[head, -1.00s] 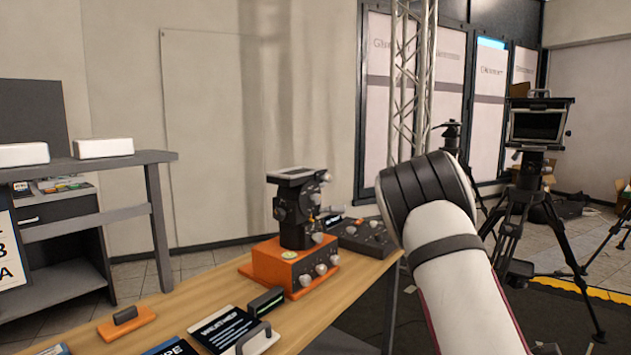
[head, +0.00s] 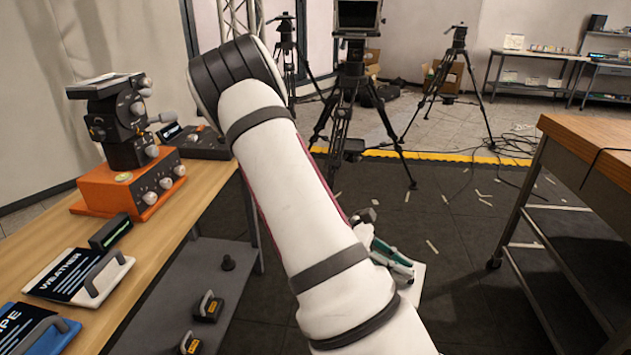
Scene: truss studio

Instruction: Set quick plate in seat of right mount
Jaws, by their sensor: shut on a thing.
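A black mount head (head: 125,125) stands on an orange base (head: 135,185) with several pale knobs on the wooden table at the left. A flat, pale-topped piece (head: 103,86) lies across its top; I cannot tell whether it is a quick plate or part of the mount. I cannot tell which mount is the right mount. My raised arm crosses the middle of the head view, and I cannot make out my gripper or anything in it. A small grey and teal object (head: 390,255) shows past the arm's right side, partly hidden; I cannot tell what it is.
A grey control box (head: 198,142) lies behind the mount. A "WEATHER" board (head: 62,275) and a dark block (head: 110,232) are nearer on the table (head: 150,270). Several tripods (head: 355,90) stand beyond. Another wooden table (head: 595,140) is at right. Dark floor lies between.

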